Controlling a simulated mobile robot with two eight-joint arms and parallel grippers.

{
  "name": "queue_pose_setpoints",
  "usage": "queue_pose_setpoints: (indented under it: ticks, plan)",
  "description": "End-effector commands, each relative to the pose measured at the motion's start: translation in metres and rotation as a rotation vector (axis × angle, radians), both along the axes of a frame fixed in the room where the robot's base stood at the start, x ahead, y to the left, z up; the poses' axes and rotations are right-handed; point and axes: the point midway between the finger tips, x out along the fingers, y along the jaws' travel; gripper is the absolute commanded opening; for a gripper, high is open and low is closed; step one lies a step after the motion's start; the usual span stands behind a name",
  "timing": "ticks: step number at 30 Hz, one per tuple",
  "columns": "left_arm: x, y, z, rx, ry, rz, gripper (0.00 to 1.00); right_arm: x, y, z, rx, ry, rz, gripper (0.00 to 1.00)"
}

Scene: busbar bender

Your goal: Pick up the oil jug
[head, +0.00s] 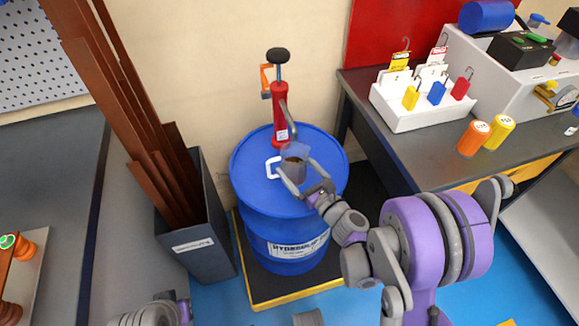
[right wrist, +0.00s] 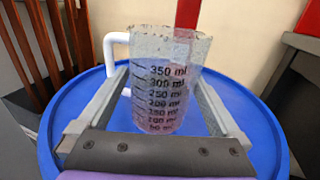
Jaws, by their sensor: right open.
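The oil jug (head: 296,151) is a clear measuring jug with a white handle. It stands on the blue drum (head: 250,190), under the red hand pump's spout. My right gripper (head: 296,168) is open, with one finger on each side of the jug. I cannot tell whether either finger touches it. A piece of my left arm shows at the bottom left of the head view; its gripper is out of view.
The red pump (head: 281,115) rises behind the jug. A grey bin (head: 200,225) with tall brown bars stands left of the drum. At right, a grey bench (head: 400,145) holds a white lock tray (head: 420,120), orange and yellow bottles (head: 473,138) and a machine (head: 520,60).

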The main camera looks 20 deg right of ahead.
Motion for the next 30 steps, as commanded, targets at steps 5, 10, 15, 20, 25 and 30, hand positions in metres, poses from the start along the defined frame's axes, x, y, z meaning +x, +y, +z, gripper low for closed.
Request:
queue_pose_setpoints:
  ticks: [5,10,15,20,25,30]
  plan:
    - [0.0,0.0,-0.002,0.0,0.001,0.0,0.0,0.02,0.006,-0.001,0.0,0.001,0.001,1.0]
    - [0.0,0.0,-0.003,0.0,0.001,0.0,0.0,0.043,0.014,0.0,0.0,0.001,0.001,1.0]
    - [0.0,0.0,-0.004,0.0,0.001,0.0,0.0,0.05,0.016,0.0,-0.002,0.0,0.0,1.0]
    - [0.0,0.0,-0.003,0.0,0.001,0.0,0.0,0.05,0.016,0.0,-0.002,0.0,0.0,1.0]
    - [0.0,0.0,-0.003,0.0,0.001,0.0,0.0,0.05,0.016,0.0,-0.002,0.0,0.0,0.69]
    - [0.0,0.0,-0.003,0.0,0.001,0.0,0.0,0.05,0.016,0.0,-0.002,0.0,0.0,0.39]
